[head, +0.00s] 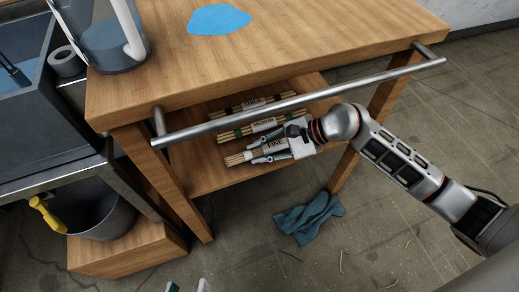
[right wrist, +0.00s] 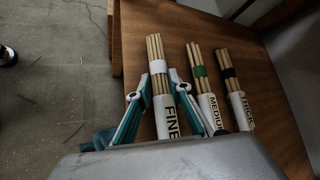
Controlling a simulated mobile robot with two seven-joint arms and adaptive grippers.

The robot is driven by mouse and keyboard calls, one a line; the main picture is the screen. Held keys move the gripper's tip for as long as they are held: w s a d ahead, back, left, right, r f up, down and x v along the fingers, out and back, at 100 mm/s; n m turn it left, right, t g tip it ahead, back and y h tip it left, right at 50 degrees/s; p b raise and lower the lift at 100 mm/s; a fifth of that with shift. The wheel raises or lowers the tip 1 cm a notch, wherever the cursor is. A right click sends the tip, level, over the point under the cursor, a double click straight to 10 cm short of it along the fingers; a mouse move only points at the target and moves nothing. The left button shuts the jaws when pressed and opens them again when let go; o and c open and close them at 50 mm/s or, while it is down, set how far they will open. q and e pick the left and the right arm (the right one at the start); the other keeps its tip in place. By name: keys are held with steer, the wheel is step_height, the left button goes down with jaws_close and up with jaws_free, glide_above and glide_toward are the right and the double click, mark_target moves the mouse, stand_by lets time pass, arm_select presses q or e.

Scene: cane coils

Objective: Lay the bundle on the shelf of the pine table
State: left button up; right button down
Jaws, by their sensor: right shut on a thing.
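The pine table (head: 330,58) has a lower shelf (head: 192,181) under its top. My right gripper (head: 268,152) reaches in under the front rail and is shut on the bundle of pale canes labelled FINE (head: 240,157). In the right wrist view, its teal-and-white fingers (right wrist: 158,103) stand on either side of this white-banded bundle (right wrist: 155,48). The bundle is over the shelf by its front edge, roughly parallel to the other bundles; I cannot tell whether it touches the board. My left gripper (head: 188,287) shows only two separated fingertips at the bottom edge, with nothing between them.
The MEDIUM bundle (right wrist: 197,70) and THICK bundle (right wrist: 228,72) lie beside it, further back on the shelf. A steel rail (head: 300,100) crosses the table front. A teal cloth (head: 309,217) lies on the floor. A bucket (head: 100,215) stands at left.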

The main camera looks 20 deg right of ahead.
steer(key=shift+s+f, duration=0.1)
steer(key=shift+f, duration=0.2)
steer(key=c, duration=1.8)
jaws_free()
steer(key=shift+o, duration=0.2)
steer(key=shift+f, duration=0.1)
steer(key=shift+d, duration=0.1)
steer(key=shift+d, duration=0.1)
steer(key=v, duration=1.2)
